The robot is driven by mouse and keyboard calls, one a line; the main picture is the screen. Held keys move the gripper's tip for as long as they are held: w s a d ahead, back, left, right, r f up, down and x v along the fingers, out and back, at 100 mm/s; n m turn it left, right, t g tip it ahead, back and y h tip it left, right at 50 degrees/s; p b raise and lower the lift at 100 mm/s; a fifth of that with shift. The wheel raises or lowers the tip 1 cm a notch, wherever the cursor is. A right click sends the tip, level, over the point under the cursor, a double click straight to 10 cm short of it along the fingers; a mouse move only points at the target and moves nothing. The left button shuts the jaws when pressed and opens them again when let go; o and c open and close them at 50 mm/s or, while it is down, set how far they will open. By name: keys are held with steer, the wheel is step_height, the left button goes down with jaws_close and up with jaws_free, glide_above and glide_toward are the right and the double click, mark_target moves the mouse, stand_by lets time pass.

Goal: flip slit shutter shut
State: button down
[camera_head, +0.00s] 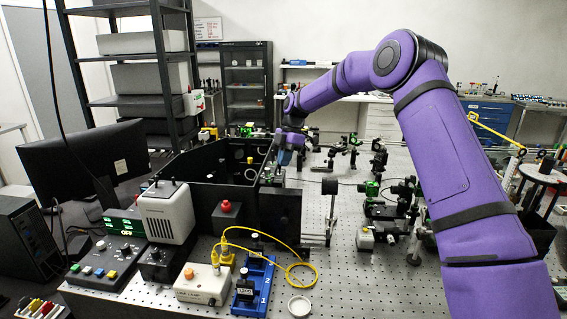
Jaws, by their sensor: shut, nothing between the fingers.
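My purple arm reaches in from the right over the bench, and its end bends down beside the open black enclosure (205,165). My gripper (282,158) is small in the picture, low at the enclosure's right wall; it is shut with nothing in it. The slit shutter cannot be made out clearly; small green and dark parts near my fingertips may belong to it. I cannot tell whether my gripper touches them, or whether the shutter is open or shut.
Optics mounts (375,190) stand on the perforated bench (330,285) to the right. In front are a white lamp box (168,212), a control box with a green display (105,262), a blue stand (252,288) and a looped yellow cable (300,262). A monitor (85,160) stands left.

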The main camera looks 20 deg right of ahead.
steer(key=shift+w+d+f+g+y, duration=0.15)
steer(key=shift+w+g+y, duration=0.2)
steer(key=shift+g, duration=0.25)
steer(key=shift+r, duration=0.3)
steer(key=shift+r, duration=0.65)
steer(key=shift+s, duration=0.15)
